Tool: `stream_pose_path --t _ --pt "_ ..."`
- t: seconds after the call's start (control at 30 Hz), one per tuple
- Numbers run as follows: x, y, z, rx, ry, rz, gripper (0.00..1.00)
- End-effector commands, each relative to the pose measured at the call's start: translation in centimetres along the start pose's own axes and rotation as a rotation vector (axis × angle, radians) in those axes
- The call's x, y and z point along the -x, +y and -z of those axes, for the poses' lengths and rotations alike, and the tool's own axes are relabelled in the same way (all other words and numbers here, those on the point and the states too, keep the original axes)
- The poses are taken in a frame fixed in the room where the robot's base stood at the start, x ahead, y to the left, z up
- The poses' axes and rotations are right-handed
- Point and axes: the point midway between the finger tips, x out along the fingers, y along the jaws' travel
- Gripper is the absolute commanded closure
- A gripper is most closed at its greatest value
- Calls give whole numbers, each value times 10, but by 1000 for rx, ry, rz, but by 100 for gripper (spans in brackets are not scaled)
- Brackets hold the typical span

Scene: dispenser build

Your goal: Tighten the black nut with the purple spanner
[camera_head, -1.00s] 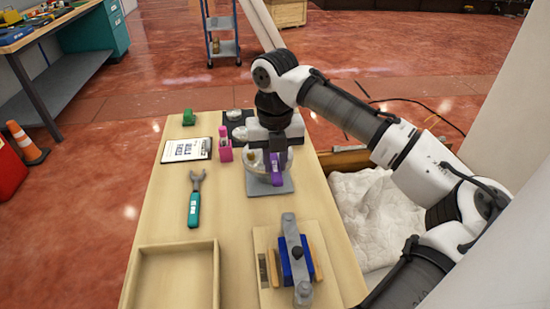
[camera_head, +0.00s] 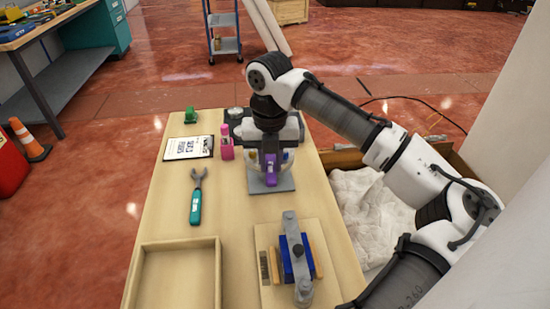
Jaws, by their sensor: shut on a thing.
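The purple spanner (camera_head: 270,170) is in my gripper (camera_head: 270,148), which is shut on it above the grey plate (camera_head: 284,184) at the back right of the table. The spanner's purple handle points toward the near side. Its far end is hidden by my gripper. Pale rounded parts of the thing on the plate show behind the spanner. I cannot make out the black nut; my gripper and wrist cover that area. A second spanner with a teal handle (camera_head: 195,207) lies on the table to the left.
A wooden tray (camera_head: 177,244) is at the front left. A wooden board with a blue clamped fixture (camera_head: 296,258) is at the front right. The table middle is clear.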

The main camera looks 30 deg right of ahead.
Motion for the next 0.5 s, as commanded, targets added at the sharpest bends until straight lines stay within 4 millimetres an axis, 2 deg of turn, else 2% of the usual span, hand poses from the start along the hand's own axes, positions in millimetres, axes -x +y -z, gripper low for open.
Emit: stream_pose_path --t 0.27,0.5 --pt "1 10 0 -85 -1 -1 100" --pt "0 11 0 -101 -1 0 100"
